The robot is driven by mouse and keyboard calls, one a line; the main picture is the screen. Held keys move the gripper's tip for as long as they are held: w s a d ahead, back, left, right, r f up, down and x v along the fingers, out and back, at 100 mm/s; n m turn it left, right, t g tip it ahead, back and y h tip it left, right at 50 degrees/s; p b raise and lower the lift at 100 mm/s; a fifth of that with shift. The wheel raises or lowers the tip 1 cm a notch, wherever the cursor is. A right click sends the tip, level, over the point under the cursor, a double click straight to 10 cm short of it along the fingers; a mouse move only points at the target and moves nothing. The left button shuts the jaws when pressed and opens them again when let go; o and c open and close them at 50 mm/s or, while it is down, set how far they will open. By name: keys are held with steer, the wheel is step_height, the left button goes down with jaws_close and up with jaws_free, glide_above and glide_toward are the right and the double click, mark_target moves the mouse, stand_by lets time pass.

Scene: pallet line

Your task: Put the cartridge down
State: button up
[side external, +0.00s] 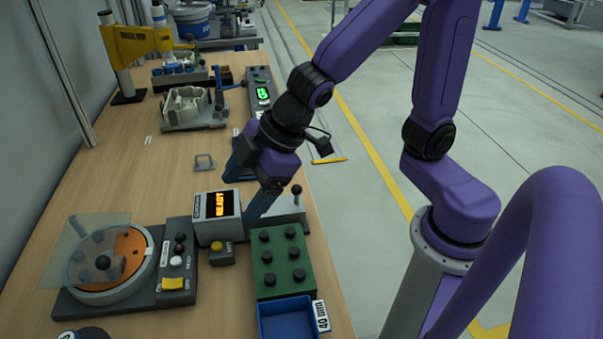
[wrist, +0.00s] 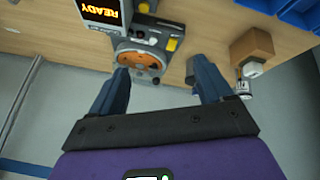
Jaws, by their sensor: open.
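My gripper (side external: 240,201) is over the bench beside the display box, with its two blue fingers spread apart. In the wrist view my gripper (wrist: 158,68) shows its fingers wide open, with nothing held between them. I cannot pick out a cartridge for certain in either view. A small grey-and-white cylindrical thing (wrist: 245,78) is by a brown box in the wrist view, to the right of my fingers; I cannot tell what it is.
A READY display (side external: 214,216) stands near my gripper. A round orange turntable (side external: 128,246) under a clear cover is at left. A green knobbed block (side external: 281,262) and blue bin (side external: 288,320) are in front. Wooden bench surface (side external: 150,185) is clear at centre left.

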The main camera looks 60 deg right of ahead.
steer(key=s+d+f+m+g+h, duration=0.1)
steer(key=s+d+f+g+h, duration=0.1)
steer(key=s+d, duration=1.3)
steer(key=shift+d+g+h, duration=0.3)
steer(key=shift+g+h, duration=0.6)
steer(key=shift+g, duration=0.3)
